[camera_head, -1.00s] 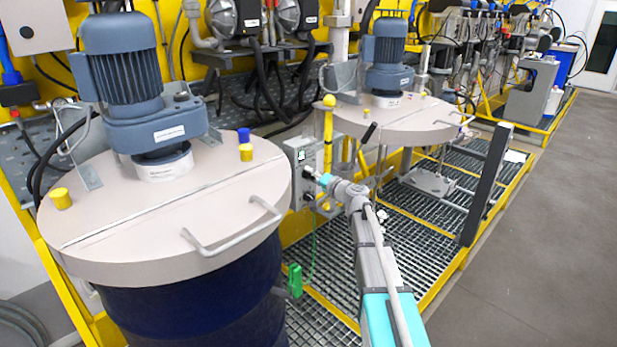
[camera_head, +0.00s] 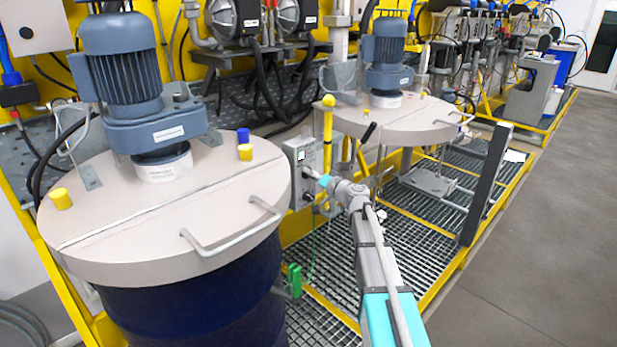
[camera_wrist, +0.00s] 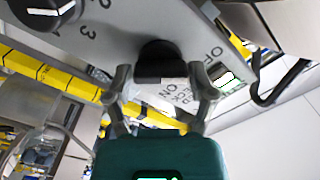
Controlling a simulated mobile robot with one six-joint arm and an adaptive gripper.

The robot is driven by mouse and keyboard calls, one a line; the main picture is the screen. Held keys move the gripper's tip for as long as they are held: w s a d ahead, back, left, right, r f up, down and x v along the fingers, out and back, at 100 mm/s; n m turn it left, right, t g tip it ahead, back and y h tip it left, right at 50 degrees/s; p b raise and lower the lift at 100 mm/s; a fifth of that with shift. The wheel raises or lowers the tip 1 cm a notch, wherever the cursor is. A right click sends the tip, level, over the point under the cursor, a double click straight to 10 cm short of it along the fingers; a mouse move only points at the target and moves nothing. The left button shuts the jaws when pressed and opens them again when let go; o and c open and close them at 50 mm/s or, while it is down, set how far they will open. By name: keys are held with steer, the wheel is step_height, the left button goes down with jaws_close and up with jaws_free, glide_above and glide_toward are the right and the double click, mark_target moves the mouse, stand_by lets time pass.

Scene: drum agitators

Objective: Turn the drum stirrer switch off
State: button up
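The switch box (camera_head: 299,153) is a grey panel between the two drums, with a small lit green-white window and dark knobs on its face. In the wrist view a black rotary knob (camera_wrist: 155,57) stands on the panel, beside upside-down OFF and ON lettering. My gripper (camera_wrist: 160,80) has one finger on each side of this knob, with a visible gap to it on both sides. Its fingers look open. The knob's exact pointing direction is unclear. In the head view my gripper (camera_head: 318,178) is at the box's front, its tips small.
A large drum with a beige lid (camera_head: 110,235) and blue motor (camera_head: 125,70) stands at left. A second beige lid (camera_head: 400,118) with a motor is behind. Another black knob (camera_wrist: 45,10) is at the wrist view's upper left. A grey post (camera_head: 487,183) stands right; open floor lies beyond.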

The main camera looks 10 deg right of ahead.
steer(key=shift+o, duration=1.3)
steer(key=v, duration=1.2)
steer(key=shift+s, duration=0.1)
